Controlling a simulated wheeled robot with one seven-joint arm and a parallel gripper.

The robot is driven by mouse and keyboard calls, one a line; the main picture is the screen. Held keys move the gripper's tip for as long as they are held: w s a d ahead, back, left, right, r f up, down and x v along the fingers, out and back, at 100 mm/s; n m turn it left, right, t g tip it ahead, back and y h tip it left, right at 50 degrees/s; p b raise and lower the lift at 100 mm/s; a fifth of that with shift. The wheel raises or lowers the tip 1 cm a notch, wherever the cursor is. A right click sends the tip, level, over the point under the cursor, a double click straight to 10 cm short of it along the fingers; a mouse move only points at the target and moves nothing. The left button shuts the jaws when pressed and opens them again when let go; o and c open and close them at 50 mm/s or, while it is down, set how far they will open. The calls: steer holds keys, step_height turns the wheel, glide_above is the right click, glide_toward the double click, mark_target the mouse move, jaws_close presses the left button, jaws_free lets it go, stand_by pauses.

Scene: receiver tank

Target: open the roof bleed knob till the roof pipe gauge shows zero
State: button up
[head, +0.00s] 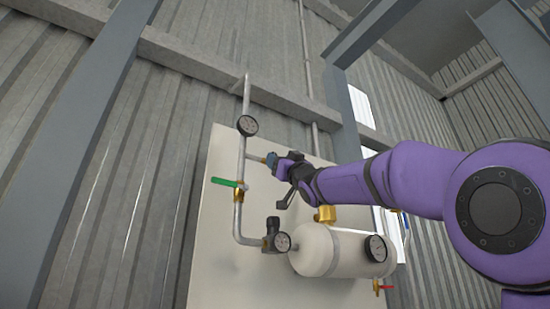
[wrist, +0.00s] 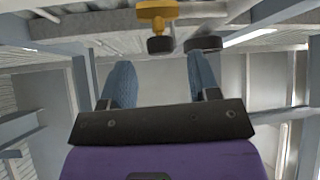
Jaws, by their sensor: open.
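A green-handled valve (head: 228,183) is on the pipe below the branch. A cream tank (head: 330,251) with a gauge (head: 376,248) and a red-handled drain valve (head: 383,288) hangs below. A pale backboard (head: 215,240) and steel columns (head: 85,130) stand around.

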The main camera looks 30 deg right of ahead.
steer(key=shift+x, duration=1.9)
steer(key=c, duration=0.9)
